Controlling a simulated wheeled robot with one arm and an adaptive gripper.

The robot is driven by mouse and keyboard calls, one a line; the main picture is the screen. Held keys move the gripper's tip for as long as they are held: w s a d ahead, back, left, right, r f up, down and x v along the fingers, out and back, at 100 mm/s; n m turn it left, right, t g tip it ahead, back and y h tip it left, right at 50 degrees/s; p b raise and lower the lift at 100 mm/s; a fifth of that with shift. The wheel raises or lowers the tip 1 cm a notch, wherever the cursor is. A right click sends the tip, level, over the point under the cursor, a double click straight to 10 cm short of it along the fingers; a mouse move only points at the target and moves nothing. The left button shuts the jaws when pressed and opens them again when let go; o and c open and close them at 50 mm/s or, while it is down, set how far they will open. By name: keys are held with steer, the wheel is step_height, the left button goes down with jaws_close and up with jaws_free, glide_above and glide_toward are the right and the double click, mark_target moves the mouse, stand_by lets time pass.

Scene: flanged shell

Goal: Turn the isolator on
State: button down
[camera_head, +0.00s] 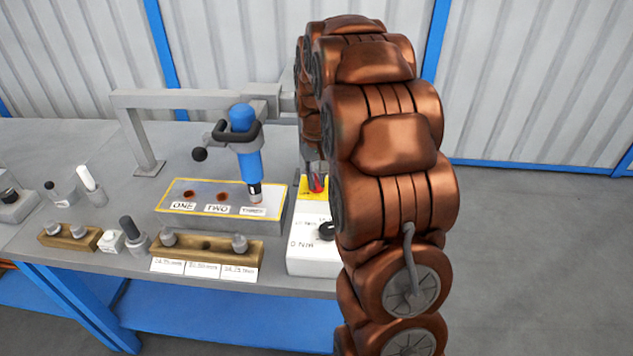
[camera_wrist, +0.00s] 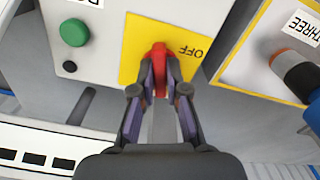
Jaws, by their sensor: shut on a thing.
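The isolator is a red handle (camera_wrist: 158,54) on a yellow plate (camera_wrist: 133,62), set on a white box. The word OFF is printed upside down beside the handle in the wrist view. My gripper (camera_wrist: 160,76) is shut on the red handle, one finger on each side of it. In the head view the red handle (camera_head: 318,184) and yellow plate (camera_head: 308,193) show just left of my arm, which hides part of the box. The ON marking cannot be made out.
A green button (camera_wrist: 74,32) sits on the white box near the isolator. A blue tool (camera_head: 246,150) stands over the plate marked ONE, TWO, THREE (camera_head: 178,218) to the left. Wooden blocks (camera_head: 222,255) and small parts lie along the bench front.

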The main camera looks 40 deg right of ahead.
mark_target(317, 179)
steer(key=shift+m+b, duration=0.35)
steer(key=shift+m, duration=1.65)
steer(key=c, duration=1.2)
jaws_free()
step_height(317, 179, up, 12)
